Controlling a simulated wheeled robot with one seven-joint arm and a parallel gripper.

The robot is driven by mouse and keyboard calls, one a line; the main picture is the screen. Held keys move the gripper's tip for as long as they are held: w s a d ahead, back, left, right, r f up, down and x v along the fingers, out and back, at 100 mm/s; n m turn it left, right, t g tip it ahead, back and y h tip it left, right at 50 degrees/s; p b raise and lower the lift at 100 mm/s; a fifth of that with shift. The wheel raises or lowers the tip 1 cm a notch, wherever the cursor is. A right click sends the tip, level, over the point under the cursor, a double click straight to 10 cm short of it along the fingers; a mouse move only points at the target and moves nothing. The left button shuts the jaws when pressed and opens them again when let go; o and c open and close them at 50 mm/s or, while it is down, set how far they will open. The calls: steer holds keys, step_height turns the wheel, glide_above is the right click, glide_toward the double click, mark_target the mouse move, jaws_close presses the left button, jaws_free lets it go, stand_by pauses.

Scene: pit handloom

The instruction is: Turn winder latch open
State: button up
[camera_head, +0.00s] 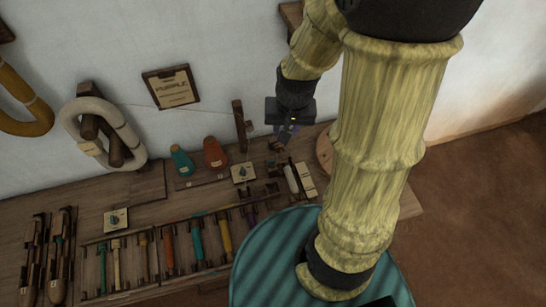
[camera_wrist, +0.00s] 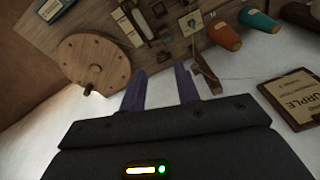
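A round wooden wheel with a peg handle (camera_wrist: 95,62), likely the winder, is at the left in the wrist view. In the head view only a sliver of this wheel (camera_head: 324,152) shows behind my arm. A pale plate with a small dark dial (camera_head: 243,172) lies on the bench left of my gripper; it also shows in the wrist view (camera_wrist: 192,23). I cannot tell which part is the latch. My gripper (camera_wrist: 161,90) has two purple fingers apart with nothing between them. In the head view my gripper (camera_head: 286,135) is above the bench's back edge, near the wall.
A wooden post (camera_head: 240,125) with a thread stands close left of my gripper. Teal (camera_head: 182,161) and orange (camera_head: 214,153) cones stand further left. A framed "PURPLE" sign (camera_head: 171,87) hangs on the wall. A rack of coloured bobbins (camera_head: 168,248) fills the bench front.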

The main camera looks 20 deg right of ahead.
mark_target(271, 161)
steer(key=w+d+f+m+g+y+p, duration=0.1)
steer(key=w+d+f+m+y, duration=0.1)
steer(key=w+f+m, duration=0.3)
steer(key=w+d+f+m+y+p, duration=0.2)
steer(key=w+d+f+m, duration=0.2)
steer(key=f+m, duration=0.6)
steer(key=shift+w+d+f+g, duration=0.25)
steer(key=shift+w+f+g, duration=0.2)
steer(key=shift+w, duration=0.55)
steer(key=shift+f, duration=0.1)
steer(key=p+x, duration=0.2)
steer(key=x, duration=0.6)
steer(key=p+x, duration=0.2)
steer(key=x, duration=0.7)
steer(key=shift+a, duration=0.25)
steer(key=shift+c, duration=0.4)
jaws_close()
